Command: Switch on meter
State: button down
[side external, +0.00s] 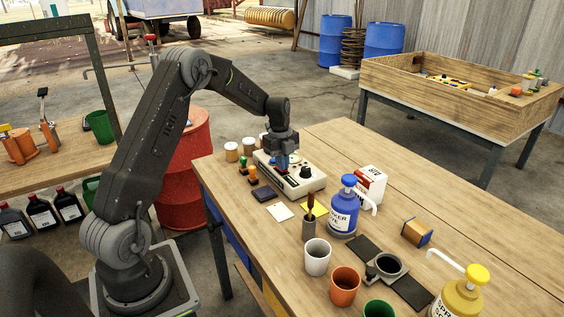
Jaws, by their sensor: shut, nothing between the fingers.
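The meter (304,181) is a cream-coloured box with a dark knob and dials on its top face. It stands on the wooden workbench (455,210), toward its far left part. My gripper (284,163) points down over the left half of the meter's top, with its fingers shut and nothing seen between them. The fingertips are at or just above the panel; I cannot tell whether they touch it. The gripper hides part of the panel, and the switch cannot be made out at this size.
Small jars (232,152) and stamp-like handles (253,174) stand left of the meter. A blue pump bottle (343,213), a red-and-white box (370,184) and cups (317,257) stand nearer the camera. The bench's right part is mostly clear.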

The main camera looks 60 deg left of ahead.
jog(key=shift+d+f+y, duration=0.3)
jog(key=shift+f+y, duration=0.2)
jog(key=shift+y, duration=0.1)
jog(key=shift+s+d+f, duration=0.1)
jog(key=shift+d+f, duration=0.2)
jog(key=shift+d, duration=0.05)
dwell(0.8)
jog(key=shift+s+a, duration=0.1)
jog(key=shift+a, duration=0.95)
jog(key=shift+r, duration=0.2)
notch_tip(320, 180, up, 15)
jog(key=d, duration=0.1)
jog(key=shift+w, duration=0.35)
jog(key=shift+d+r, duration=0.1)
jog(key=shift+d, duration=0.05)
